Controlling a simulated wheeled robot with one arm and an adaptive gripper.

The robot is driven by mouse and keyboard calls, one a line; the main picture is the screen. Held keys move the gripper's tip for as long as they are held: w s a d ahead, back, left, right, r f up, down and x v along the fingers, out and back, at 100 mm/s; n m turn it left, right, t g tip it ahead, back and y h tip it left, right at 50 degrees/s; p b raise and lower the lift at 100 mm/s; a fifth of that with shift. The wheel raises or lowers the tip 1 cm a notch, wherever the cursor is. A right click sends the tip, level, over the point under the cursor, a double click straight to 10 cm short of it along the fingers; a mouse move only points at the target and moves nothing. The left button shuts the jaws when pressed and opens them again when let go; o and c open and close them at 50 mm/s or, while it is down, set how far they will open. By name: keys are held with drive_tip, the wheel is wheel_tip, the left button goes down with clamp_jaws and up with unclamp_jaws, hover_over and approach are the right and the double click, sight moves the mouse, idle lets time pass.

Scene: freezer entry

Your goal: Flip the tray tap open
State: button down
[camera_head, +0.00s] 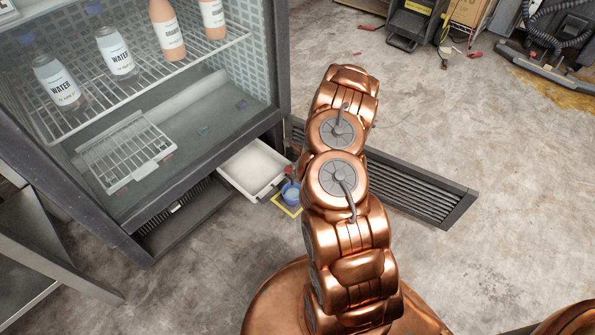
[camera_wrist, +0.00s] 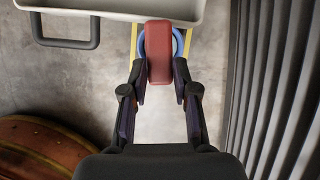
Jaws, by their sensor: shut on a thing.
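The white tray (camera_head: 254,168) sticks out from the bottom of the fridge, and its rim crosses the top of the wrist view (camera_wrist: 120,8). The red tap lever (camera_wrist: 159,50) is at the tray's front edge; a small bit of red shows in the head view (camera_head: 289,170). My gripper (camera_wrist: 160,77) is shut on the red tap lever, with one finger on each side of it. A blue container (camera_head: 291,193) stands on the floor below the tap, inside a yellow square outline. In the wrist view the lever covers most of it. My arm hides my gripper in the head view.
A dark slatted grille (camera_head: 425,192) lies on the floor at right, close to my gripper. A dark handle (camera_wrist: 65,42) hangs left of the lever.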

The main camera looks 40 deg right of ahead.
drive_tip(key=c, duration=0.9)
unclamp_jaws()
drive_tip(key=shift+f, duration=0.1)
drive_tip(key=shift+v, duration=6.05)
